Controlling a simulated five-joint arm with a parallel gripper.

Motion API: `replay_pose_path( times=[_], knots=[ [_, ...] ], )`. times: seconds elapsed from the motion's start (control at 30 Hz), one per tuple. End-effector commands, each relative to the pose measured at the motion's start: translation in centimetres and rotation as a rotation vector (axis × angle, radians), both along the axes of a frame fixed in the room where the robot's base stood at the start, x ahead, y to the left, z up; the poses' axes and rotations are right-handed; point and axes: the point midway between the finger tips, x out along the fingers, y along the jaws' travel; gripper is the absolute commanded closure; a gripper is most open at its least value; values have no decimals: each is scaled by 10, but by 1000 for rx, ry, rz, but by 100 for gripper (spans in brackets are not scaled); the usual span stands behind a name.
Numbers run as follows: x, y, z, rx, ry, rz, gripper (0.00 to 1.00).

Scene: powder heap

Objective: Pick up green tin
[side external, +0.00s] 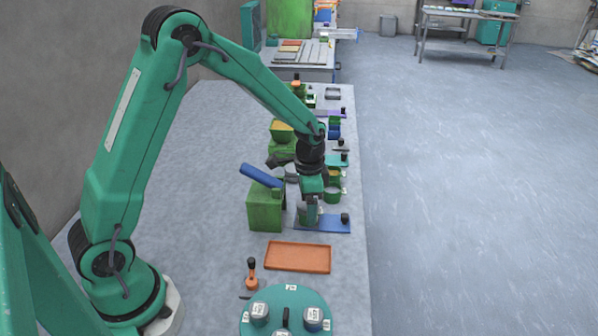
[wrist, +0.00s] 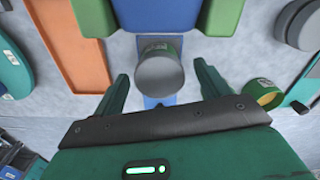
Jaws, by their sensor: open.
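A green tin (wrist: 168,46) with a broad grey end stands between my fingers in the wrist view. Its green side shows behind the grey end. In the wrist view my gripper (wrist: 164,85) is open, one finger on each side of the tin, with visible gaps. I cannot tell the exact height of the fingertips against the tin.
A green block (side external: 263,208) with a tilted blue piece stands left of my gripper. An orange tray (side external: 298,257) lies in front. A second green tin or ring (side external: 332,194) is close behind, also at right in the wrist view (wrist: 262,94). A round green turntable (side external: 262,297) holds small tins.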

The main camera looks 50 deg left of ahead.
Motion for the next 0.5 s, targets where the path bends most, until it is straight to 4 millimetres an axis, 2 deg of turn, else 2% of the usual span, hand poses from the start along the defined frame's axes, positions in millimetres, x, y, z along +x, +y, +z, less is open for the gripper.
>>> replay_pose_path(
  times=[0.13, 0.5],
  knots=[
    [0, 0, -8, -1, -1, 0, 25],
    [0, 0, -9, 0, -1, 0, 25]
  ],
)
